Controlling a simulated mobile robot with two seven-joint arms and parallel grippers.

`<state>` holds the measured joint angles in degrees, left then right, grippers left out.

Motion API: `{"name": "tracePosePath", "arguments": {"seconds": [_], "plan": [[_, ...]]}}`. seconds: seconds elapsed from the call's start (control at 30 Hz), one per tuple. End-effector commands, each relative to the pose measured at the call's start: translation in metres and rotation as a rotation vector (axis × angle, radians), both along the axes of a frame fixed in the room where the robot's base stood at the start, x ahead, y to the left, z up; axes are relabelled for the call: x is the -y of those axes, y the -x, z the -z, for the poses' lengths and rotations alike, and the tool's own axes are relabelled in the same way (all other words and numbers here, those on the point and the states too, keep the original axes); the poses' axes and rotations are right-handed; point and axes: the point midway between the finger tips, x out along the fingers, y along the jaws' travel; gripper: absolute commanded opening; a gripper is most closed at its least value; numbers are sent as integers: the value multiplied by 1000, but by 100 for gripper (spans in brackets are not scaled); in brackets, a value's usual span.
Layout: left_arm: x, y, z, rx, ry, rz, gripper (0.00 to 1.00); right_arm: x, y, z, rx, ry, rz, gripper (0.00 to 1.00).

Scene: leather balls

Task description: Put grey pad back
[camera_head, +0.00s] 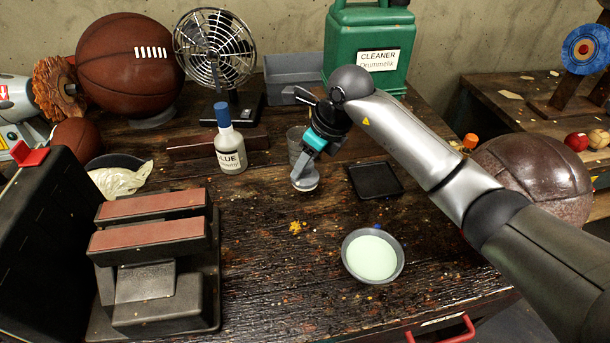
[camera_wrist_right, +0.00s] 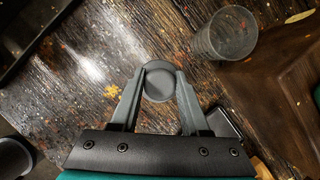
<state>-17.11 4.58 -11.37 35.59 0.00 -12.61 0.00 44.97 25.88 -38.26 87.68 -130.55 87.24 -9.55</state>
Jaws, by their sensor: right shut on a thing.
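My right gripper (camera_head: 305,173) reaches in from the right over the middle of the workbench. It is shut on a small round grey pad (camera_head: 305,184), which has a pale lower rim. In the right wrist view the pad's round grey top (camera_wrist_right: 158,83) sits between the two fingertips (camera_wrist_right: 158,78). The pad is close to the bench top; I cannot tell whether it touches it. A square black tray (camera_head: 375,180) lies empty to the right of the pad. My left gripper is not in view.
A clear glass (camera_head: 294,143) stands behind the gripper, also in the wrist view (camera_wrist_right: 226,34). A glue bottle (camera_head: 229,150) stands behind left. A bowl of pale liquid (camera_head: 373,256) sits in front right. A black two-bar stand (camera_head: 150,250) fills the front left. Bench between is clear.

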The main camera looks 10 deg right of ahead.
Motion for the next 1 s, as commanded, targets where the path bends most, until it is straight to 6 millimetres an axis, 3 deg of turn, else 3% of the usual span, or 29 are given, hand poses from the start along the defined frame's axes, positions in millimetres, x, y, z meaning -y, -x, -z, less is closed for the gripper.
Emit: {"name": "tracePosePath", "arguments": {"seconds": [0.2,0.6,0.63,0.87,1.0], "plan": [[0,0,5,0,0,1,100,0,1,34,-5,0,1,1],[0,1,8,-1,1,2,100,0,0,41,-1,1,0,1],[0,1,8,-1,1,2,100,0,0,40,-2,1,1,48],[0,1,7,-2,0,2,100,0,1,40,-2,1,1,74],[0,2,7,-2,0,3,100,0,1,40,-2,1,1,75]]}}
